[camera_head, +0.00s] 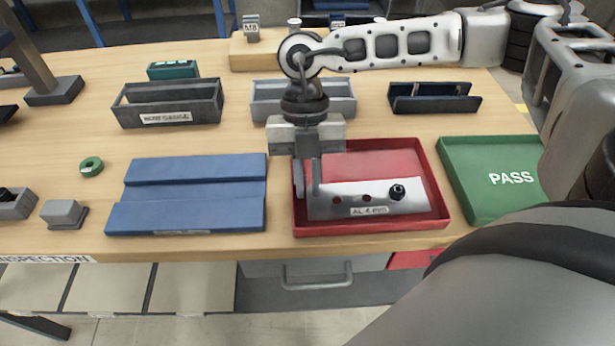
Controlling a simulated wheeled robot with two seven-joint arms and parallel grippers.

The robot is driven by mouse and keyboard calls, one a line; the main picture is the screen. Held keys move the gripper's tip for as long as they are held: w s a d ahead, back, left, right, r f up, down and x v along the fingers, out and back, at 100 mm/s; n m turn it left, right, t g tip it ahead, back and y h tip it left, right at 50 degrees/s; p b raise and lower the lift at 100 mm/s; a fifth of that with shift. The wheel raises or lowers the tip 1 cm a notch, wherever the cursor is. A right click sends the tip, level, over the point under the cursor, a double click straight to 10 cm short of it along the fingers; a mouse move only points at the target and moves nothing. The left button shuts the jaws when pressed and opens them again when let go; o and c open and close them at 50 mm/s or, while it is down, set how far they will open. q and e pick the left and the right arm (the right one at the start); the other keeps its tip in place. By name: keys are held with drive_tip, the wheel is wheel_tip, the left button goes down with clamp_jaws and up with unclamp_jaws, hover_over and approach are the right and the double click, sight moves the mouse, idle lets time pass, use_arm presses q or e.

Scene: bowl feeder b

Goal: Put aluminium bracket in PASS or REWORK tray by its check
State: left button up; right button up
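The aluminium bracket (350,197) is a pale plate with dark holes, a black fastener near its right end and a label reading about "AL 4 mm". It lies in the red tray (442,208), toward the front. My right gripper (307,190) points down over the tray's left part, at the bracket's left end. Its two fingers stand a little apart with a narrow gap between them; I see no clear grip on the bracket. The green PASS tray (480,205) is empty where it shows, partly hidden by my arm. My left gripper is out of view.
A blue stepped block (195,193) stands left of the red tray. Behind are a dark labelled bin (168,105), a grey bin (270,100) and a dark blue holder (435,103). A green ring (91,167) and a small grey block (63,213) lie at left.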

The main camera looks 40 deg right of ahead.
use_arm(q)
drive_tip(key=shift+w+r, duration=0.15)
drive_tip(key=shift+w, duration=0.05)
use_arm(e)
drive_tip(key=v, duration=1.3)
drive_tip(key=shift+s, duration=0.2)
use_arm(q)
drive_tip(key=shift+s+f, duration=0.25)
use_arm(e)
drive_tip(key=shift+r, duration=0.1)
